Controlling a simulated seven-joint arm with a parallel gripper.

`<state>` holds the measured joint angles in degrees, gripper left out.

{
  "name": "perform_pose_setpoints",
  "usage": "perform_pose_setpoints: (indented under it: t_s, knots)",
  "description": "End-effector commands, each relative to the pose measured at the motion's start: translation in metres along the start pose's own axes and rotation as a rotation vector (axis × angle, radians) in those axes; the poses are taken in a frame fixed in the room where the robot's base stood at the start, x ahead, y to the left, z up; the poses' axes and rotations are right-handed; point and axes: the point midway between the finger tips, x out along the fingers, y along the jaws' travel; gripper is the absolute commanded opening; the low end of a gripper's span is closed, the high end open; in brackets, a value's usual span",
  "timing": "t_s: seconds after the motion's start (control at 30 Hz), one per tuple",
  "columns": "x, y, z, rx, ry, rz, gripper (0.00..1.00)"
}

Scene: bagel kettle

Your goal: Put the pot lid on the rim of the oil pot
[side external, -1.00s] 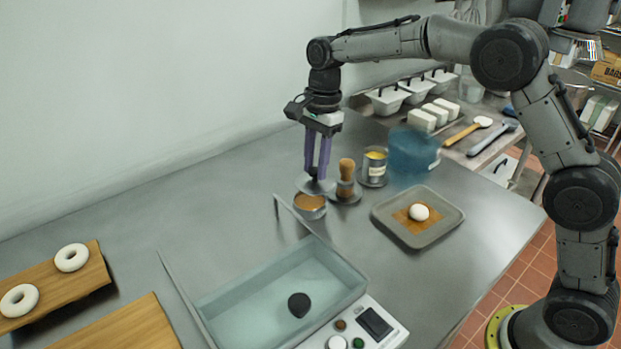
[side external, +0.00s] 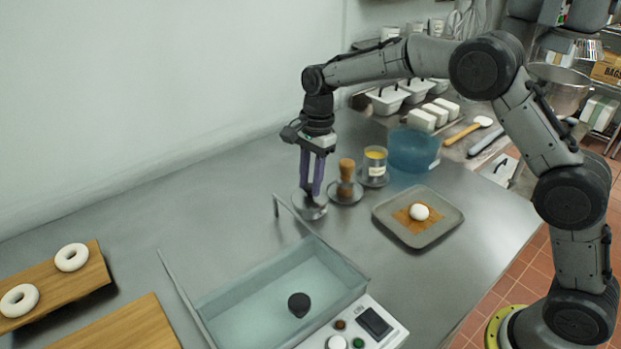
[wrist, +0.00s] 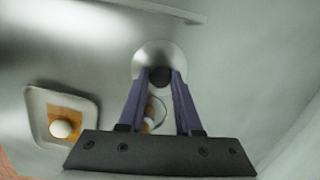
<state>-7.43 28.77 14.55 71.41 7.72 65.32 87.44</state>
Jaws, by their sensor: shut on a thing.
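The pot lid (side external: 302,199) is a round grey metal disk with a dark knob (wrist: 160,77). My gripper (side external: 311,193) is shut on the knob, with its purple fingers pointing down. In the wrist view the lid (wrist: 150,53) fills the space beyond the fingertips and hides the pot.
A grey tray (side external: 443,232) holds an egg. A thin rail (side external: 276,207) and the water basin (side external: 235,311) are in front.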

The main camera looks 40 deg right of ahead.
Motion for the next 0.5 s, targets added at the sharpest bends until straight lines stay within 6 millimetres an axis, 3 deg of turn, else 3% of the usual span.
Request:
perform_pose_setpoints:
  t_s: [0.07,0.1,0.23,0.5]
  knots:
    - [0.0023,0.0000,-0.0002,0.000,0.000,0.000,0.00]
    - [0.0023,-0.0001,-0.0002,0.000,0.000,0.000,0.38]
    - [0.0022,0.0000,-0.0002,0.000,0.000,0.000,0.62]
    - [0.0019,0.0000,-0.0002,0.000,0.000,0.000,0.63]
